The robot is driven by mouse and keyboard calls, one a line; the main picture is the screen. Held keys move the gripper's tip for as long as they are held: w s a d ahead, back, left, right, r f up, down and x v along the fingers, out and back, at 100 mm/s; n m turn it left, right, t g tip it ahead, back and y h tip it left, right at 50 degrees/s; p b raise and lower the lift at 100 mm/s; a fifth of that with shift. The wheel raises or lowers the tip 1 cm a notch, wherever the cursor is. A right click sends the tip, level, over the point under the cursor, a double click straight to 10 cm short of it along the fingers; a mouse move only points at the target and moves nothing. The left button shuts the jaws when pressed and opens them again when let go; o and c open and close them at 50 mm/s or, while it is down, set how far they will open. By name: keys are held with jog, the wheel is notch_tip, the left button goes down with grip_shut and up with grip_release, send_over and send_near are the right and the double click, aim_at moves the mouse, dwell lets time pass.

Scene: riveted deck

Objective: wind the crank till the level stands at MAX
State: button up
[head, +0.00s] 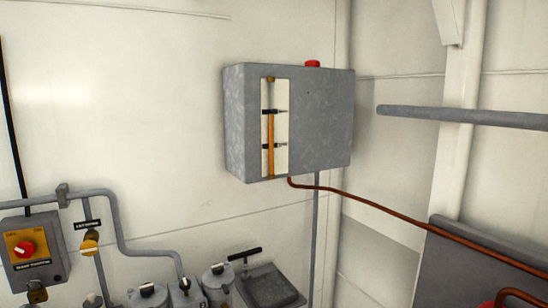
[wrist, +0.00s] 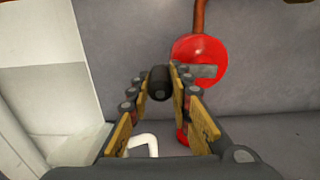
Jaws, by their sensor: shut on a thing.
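My gripper (wrist: 160,85) shows in the wrist view, its fingers shut around the crank's dark round grip (wrist: 159,83). The crank's grey arm (wrist: 203,71) lies just right of the fingers, in front of a red round pump body (wrist: 203,48). In the head view a grey tank (head: 315,125) hangs on the wall with an upright sight gauge (head: 282,95). The mark lettering is too small to read.
A red-brown pipe (head: 375,204) runs from the tank down right to a red part (head: 515,298) at the frame's corner. A grey horizontal pipe (head: 460,116) is at the right. A switch box (head: 30,255) and several grey canisters stand lower left.

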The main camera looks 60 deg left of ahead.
jog(key=shift+d+r+p, duration=1.6)
jog(key=shift+d+r, duration=1.05)
jog(key=shift+r, duration=0.45)
jog(key=shift+s+d+f+b, duration=0.55)
jog(key=shift+d+f+b, duration=1.25)
jog(key=shift+d, duration=2.15)
jog(key=shift+f+b, duration=2.9)
jog(key=shift+f, duration=0.9)
jog(key=a+f, duration=0.2)
jog(key=a, duration=0.7)
jog(key=shift+w+a+f, duration=0.2)
jog(key=shift+w+f, duration=0.1)
